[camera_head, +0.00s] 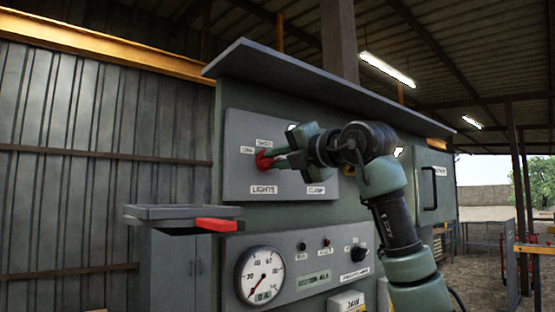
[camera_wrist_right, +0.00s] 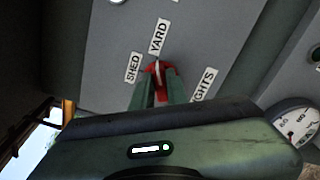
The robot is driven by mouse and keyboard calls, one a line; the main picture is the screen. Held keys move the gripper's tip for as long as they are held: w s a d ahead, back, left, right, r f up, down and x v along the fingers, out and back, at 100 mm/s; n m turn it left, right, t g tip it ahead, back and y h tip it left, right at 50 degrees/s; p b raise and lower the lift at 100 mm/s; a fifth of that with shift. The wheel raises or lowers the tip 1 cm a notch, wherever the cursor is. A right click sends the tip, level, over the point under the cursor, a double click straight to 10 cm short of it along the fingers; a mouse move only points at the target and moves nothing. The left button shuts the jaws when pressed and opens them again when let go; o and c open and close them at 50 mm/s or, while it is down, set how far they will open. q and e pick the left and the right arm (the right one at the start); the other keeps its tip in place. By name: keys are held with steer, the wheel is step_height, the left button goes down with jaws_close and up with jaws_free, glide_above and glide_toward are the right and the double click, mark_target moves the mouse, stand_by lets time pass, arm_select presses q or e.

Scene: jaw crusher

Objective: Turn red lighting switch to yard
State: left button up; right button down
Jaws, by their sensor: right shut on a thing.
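The red lighting switch (camera_head: 263,160) is on the upper grey panel, above the LIGHTS label (camera_head: 264,190). It also shows in the right wrist view (camera_wrist_right: 156,68), between the fingers. The YARD label (camera_wrist_right: 158,36) and SHED label (camera_wrist_right: 133,67) lie close to it there. My right gripper (camera_head: 272,160) is shut on the switch, its fingers on either side of the red handle. The fingers hide part of the switch, and I cannot tell exactly which label it points to. My left gripper is not in view.
A grey ledge (camera_head: 180,212) with a red block (camera_head: 217,225) juts out at the left, below the switch. A lower panel holds a round gauge (camera_head: 262,276) and a black knob (camera_head: 358,251). A roof plate (camera_head: 320,95) overhangs the panel.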

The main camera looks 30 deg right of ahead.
steer(key=shift+s+d+r, duration=0.1)
steer(key=shift+r, duration=0.15)
steer(key=c, duration=1.5)
jaws_free()
steer(key=shift+o, duration=0.5)
steer(key=shift+w+f, duration=0.2)
steer(key=shift+w, duration=0.05)
steer(key=shift+s+f, duration=0.1)
steer(key=shift+s, duration=0.25)
steer(key=s+b, duration=0.3)
steer(key=s, duration=0.4)
steer(key=shift+d, duration=0.3)
